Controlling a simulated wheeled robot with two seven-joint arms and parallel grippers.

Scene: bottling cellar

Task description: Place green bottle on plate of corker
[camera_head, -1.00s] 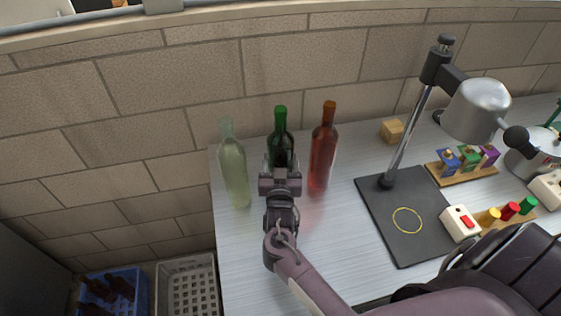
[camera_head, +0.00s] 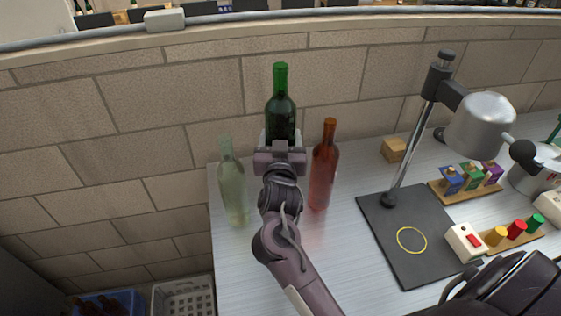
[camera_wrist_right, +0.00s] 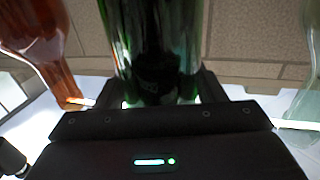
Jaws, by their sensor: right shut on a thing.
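The dark green bottle (camera_head: 281,108) is upright between the jaws of my right gripper (camera_head: 280,146), which is shut on it. The bottle stands higher than its neighbours and appears lifted off the table; its lower part is hidden behind the gripper. In the right wrist view the green bottle (camera_wrist_right: 155,50) fills the space between the fingers (camera_wrist_right: 160,98). The corker's black plate (camera_head: 385,235), with a yellow ring (camera_head: 411,240) marked on it, lies to the right of the gripper, empty. The corker's silver head (camera_head: 480,125) hangs from a post at the plate's back. My left gripper is out of view.
A pale clear bottle (camera_head: 232,185) stands left of the gripper and a red-brown bottle (camera_head: 323,170) close on its right. A wooden block (camera_head: 394,150), a rack of coloured blocks (camera_head: 465,187) and a white switch box (camera_head: 465,241) sit around the plate. The brick wall (camera_head: 140,130) is behind.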

